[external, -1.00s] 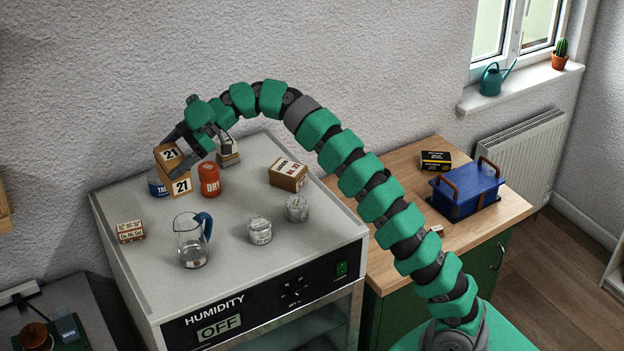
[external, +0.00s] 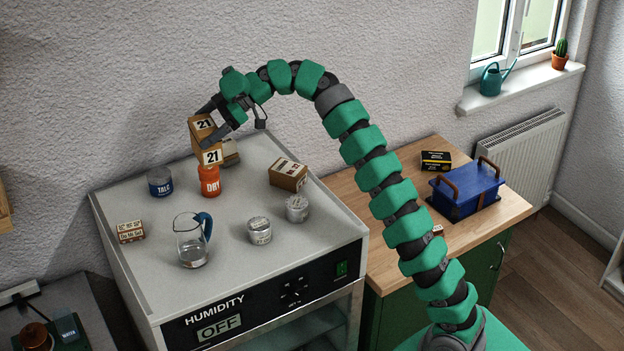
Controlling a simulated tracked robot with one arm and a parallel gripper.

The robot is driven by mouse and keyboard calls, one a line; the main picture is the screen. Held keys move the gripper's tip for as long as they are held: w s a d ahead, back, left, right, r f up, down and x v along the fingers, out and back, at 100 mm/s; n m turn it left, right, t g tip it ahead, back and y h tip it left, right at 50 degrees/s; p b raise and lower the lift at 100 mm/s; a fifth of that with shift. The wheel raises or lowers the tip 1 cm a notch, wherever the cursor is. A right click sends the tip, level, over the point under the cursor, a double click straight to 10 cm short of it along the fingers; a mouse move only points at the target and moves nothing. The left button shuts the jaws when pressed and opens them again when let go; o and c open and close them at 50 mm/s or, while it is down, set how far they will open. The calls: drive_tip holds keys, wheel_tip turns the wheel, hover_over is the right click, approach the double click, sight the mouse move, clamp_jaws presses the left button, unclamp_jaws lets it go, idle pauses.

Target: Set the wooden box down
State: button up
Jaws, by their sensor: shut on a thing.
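The wooden box (external: 211,157), with "21" on white labels, is in my gripper (external: 212,134) in the external view. The dark fingers are shut on it, one at each side. The box is held up over the back left of the grey humidity cabinet top (external: 140,212). In the picture it covers the top of the orange "DRY" container (external: 209,186) and part of a small box (external: 231,153) behind. I cannot tell whether it touches either of them.
On the cabinet top stand a blue "TALC" tin (external: 160,183), a glass jug (external: 192,243), two silver-lidded jars (external: 260,230), a cardboard box (external: 288,175) and a "Do Mi Sol" box (external: 130,232). A blue crate (external: 467,191) sits on the wooden counter (external: 400,280).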

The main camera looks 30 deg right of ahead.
drive_tip(key=s+d+r+m+t+h+b, duration=0.15)
drive_tip(key=s+d+b, duration=0.3)
drive_tip(key=d, duration=1.05)
drive_tip(key=s+d+r+m+t+b, duration=0.1)
drive_tip(key=s+d+m+t+b, duration=0.3)
drive_tip(key=d, duration=1.1)
drive_tip(key=s+d+f+m+t+h+b, duration=0.1)
drive_tip(key=s+d+f+b, duration=0.1)
drive_tip(key=s+d+b, duration=0.45)
drive_tip(key=s+d+f+m+h+b, duration=0.1)
drive_tip(key=s+d, duration=0.2)
drive_tip(key=s, duration=0.6)
drive_tip(key=s+d+f+m+t+b, duration=0.1)
drive_tip(key=s+d+f+b, duration=0.2)
drive_tip(key=s, duration=0.5)
wheel_tip(320, 180, down, 36)
drive_tip(key=d, duration=0.1)
drive_tip(key=shift+n, duration=0.35)
drive_tip(key=shift+w+d+f+b, duration=0.2)
drive_tip(key=shift+w+d+f, duration=0.55)
drive_tip(key=shift+w, duration=1.95)
drive_tip(key=shift+w+d+f+b, duration=0.25)
drive_tip(key=shift+w+d+f, duration=0.5)
drive_tip(key=shift+w, duration=2)
drive_tip(key=shift+w+d+f+b, duration=0.35)
drive_tip(key=shift+w+f, duration=0.7)
drive_tip(key=shift+w, duration=1.65)
drive_tip(key=shift+d+f, duration=0.1)
drive_tip(key=shift+f, duration=0.05)
